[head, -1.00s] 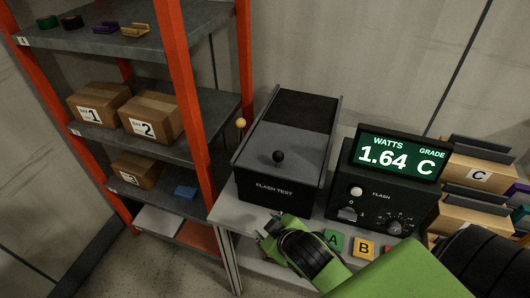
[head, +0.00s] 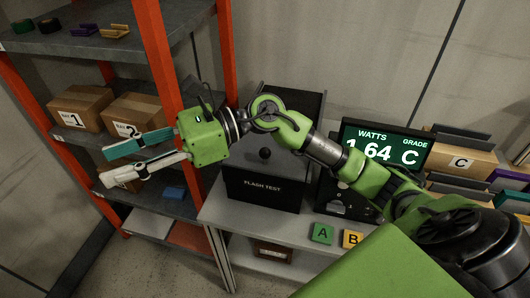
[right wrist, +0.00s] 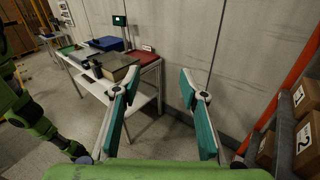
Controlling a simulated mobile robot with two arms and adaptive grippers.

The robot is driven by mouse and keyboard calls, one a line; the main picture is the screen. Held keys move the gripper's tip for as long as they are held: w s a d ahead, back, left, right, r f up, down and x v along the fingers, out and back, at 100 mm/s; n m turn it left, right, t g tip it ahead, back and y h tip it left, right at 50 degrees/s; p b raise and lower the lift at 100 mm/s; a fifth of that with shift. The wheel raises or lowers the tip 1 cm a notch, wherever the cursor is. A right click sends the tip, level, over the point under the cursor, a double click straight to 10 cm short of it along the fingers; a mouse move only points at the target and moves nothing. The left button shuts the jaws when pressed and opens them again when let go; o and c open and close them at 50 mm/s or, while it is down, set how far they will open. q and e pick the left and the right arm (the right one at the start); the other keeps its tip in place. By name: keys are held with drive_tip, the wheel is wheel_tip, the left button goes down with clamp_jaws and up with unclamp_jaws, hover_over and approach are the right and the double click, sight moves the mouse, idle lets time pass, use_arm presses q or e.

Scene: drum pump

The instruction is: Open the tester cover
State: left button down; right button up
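The tester is a black box labelled FLASH TEST (head: 262,188) on the grey bench. Its dark cover (head: 290,148) lies shut on top, with a round black knob (head: 265,153) near the front edge. My right arm crosses in front of the tester and hides part of the cover. My right gripper (head: 110,167) is left of the tester, in front of the shelf, pointing left. It is open and empty; its spread teal-padded fingers also show in the right wrist view (right wrist: 160,85). My left gripper is not in view.
A display unit (head: 386,147) reading 1.64 C stands right of the tester, partly behind my arm. Green A (head: 322,233) and yellow B (head: 352,239) blocks are at the bench front. The orange-post shelf (head: 164,72) holding boxes is close to my right gripper.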

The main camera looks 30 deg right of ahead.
drive_tip(key=w+d+f+n+h, duration=0.2)
drive_tip(key=d+f+n+h, duration=0.2)
drive_tip(key=d+f+h, duration=0.25)
drive_tip(key=h, duration=1.1)
approach(266, 149)
drive_tip(key=shift+n+g+y, duration=0.25)
drive_tip(key=shift+n+g, duration=0.05)
drive_tip(key=shift+g, duration=0.1)
drive_tip(key=w+f+p, duration=0.1)
drive_tip(key=f, duration=0.3)
drive_tip(key=w+f+p, duration=0.1)
drive_tip(key=f, duration=0.2)
drive_tip(key=w+f+p, duration=0.1)
drive_tip(key=f, duration=0.3)
drive_tip(key=shift+d+f+p, duration=0.15)
drive_tip(key=shift+f+p, duration=0.15)
